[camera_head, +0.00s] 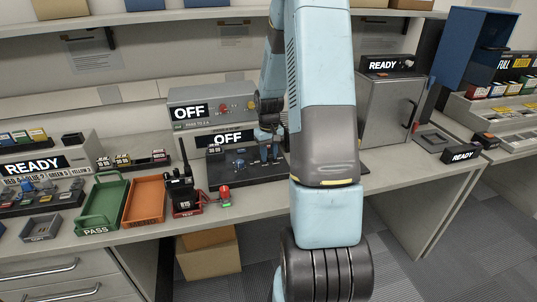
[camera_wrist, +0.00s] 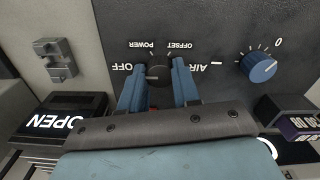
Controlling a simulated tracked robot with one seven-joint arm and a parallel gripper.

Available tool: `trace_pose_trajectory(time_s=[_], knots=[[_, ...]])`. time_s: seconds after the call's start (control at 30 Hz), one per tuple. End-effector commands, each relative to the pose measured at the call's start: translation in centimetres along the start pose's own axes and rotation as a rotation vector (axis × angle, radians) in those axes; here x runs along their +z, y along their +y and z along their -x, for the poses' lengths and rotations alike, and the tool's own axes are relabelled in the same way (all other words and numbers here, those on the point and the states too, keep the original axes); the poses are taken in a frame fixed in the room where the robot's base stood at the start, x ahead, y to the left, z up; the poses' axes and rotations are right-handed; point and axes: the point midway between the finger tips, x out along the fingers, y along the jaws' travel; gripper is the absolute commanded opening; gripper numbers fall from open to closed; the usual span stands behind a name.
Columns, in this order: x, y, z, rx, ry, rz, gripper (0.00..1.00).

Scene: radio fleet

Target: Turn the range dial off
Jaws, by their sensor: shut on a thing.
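In the wrist view a small dark dial (camera_wrist: 158,73) sits on a dark panel (camera_wrist: 215,88), with OFF printed on its left and AIR on its right. The words POWER and OFFSET appear above it, upside down. My gripper (camera_wrist: 158,78) has its two blue fingers on either side of this dial, shut on it. Which way the dial points is too small to tell. In the head view my gripper (camera_head: 268,143) is at the dark panel box (camera_head: 225,168), below a display (camera_head: 228,138) reading OFF. My arm partly hides that spot.
A blue knob (camera_wrist: 261,67) is to the right of the dial, near a 0 mark. A lit OPEN sign (camera_wrist: 53,121) is at lower left. In the head view a radio (camera_head: 180,190), an orange tray (camera_head: 145,200) and a green tray (camera_head: 104,207) stand left on the bench.

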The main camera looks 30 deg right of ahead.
Motion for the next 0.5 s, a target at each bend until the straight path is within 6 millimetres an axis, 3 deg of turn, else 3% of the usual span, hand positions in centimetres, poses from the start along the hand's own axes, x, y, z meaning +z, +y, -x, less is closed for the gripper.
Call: trace_pose_trajectory(time_s=[0.4, 0.43, 0.5], knots=[[-0.17, -0.01, 0.10, 0.001, 0.004, 0.010, 0.01], [-0.17, -0.01, 0.10, 0.001, 0.005, 0.010, 0.32], [-0.16, -0.01, 0.09, 0.001, 0.004, 0.009, 0.39]])
